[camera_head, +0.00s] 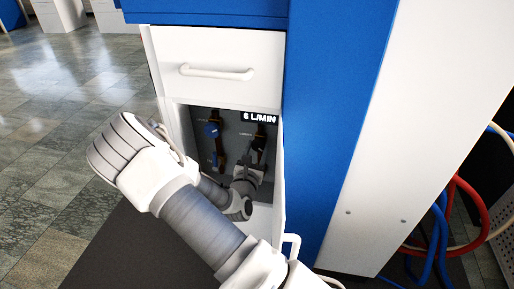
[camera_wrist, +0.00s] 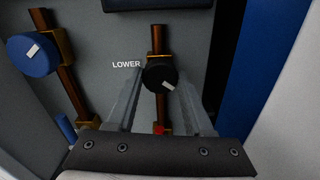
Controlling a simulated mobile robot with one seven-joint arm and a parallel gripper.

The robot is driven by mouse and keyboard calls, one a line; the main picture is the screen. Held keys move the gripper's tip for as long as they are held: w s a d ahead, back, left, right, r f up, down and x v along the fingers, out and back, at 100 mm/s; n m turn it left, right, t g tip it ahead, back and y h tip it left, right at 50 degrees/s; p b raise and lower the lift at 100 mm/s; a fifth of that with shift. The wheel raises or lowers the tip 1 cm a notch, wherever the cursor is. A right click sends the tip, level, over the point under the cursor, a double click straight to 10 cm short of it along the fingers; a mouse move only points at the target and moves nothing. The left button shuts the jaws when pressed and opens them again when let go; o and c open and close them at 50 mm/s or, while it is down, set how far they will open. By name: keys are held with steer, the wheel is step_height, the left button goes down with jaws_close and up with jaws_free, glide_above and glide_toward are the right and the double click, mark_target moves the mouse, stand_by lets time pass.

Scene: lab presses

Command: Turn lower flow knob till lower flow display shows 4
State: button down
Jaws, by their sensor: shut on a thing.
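The lower flow knob (camera_wrist: 158,74) is a round black knob with a white mark pointing to the lower right, on a copper-coloured vertical pipe next to a "LOWER" label (camera_wrist: 126,64). My gripper (camera_wrist: 160,84) is shut on this knob, one finger at each side. In the head view my gripper (camera_head: 257,158) reaches into the open compartment, where the knob is hard to make out. The flow display (camera_head: 260,118) above it reads "6 L/MIN". In the wrist view only the dark underside of a panel shows at the top.
A blue knob (camera_wrist: 33,53) with a white mark sits on another pipe to the left. The compartment walls stand close around my arm, with a white drawer (camera_head: 218,68) above and a blue panel (camera_head: 330,130) to the right. Open tiled floor lies left.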

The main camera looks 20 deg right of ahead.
steer(key=m+p, duration=0.1)
steer(key=m, duration=0.2)
steer(key=shift+m, duration=1.5)
steer(key=shift+c, duration=1.4)
jaws_free()
steer(key=p+v, duration=0.3)
steer(key=v, duration=1.4)
steer(key=shift+a, duration=0.2)
steer(key=shift+s, duration=0.15)
